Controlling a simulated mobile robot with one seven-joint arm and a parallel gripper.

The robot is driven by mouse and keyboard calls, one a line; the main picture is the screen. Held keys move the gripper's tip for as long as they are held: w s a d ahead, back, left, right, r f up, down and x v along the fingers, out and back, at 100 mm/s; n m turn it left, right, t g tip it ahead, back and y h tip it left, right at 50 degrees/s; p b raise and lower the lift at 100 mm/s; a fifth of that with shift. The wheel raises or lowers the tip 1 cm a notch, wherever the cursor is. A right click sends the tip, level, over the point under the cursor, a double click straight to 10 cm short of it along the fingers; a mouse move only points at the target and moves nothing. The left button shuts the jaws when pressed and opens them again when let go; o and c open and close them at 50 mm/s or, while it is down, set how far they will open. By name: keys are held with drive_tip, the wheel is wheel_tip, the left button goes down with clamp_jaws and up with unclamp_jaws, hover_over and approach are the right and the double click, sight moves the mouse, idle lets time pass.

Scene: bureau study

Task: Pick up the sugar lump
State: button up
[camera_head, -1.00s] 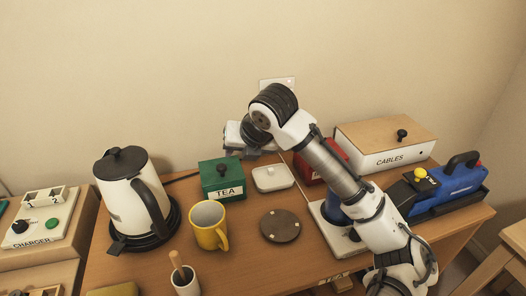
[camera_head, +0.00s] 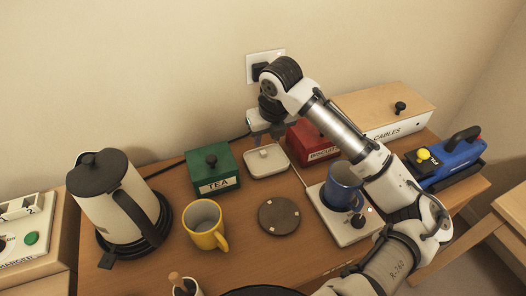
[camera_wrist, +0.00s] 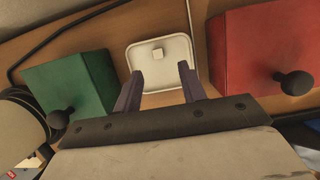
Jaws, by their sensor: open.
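The sugar lump is a small pale cube, seen in the wrist view (camera_wrist: 157,53) near the middle of a white square dish (camera_wrist: 178,48). In the head view the dish (camera_head: 280,167) sits between the green TEA box and the red box. My gripper (camera_head: 268,136) points down above the back of the dish. In the wrist view my gripper (camera_wrist: 160,70) is open, with its two dark fingers apart and nothing between them. The lump lies just beyond the fingertips, roughly centred between them.
The green TEA box (camera_head: 213,172) and the red box (camera_head: 312,143) flank the dish closely, each with a dark knob. In front stand a yellow mug (camera_head: 205,226) and a dark round coaster (camera_head: 279,216). A cable (camera_wrist: 190,18) runs beside the dish.

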sight(264, 152)
drive_tip(key=shift+p+x, duration=0.85)
drive_tip(key=shift+x, duration=2.45)
drive_tip(key=shift+s+a, duration=0.1)
drive_tip(key=shift+s, duration=0.05)
clamp_jaws()
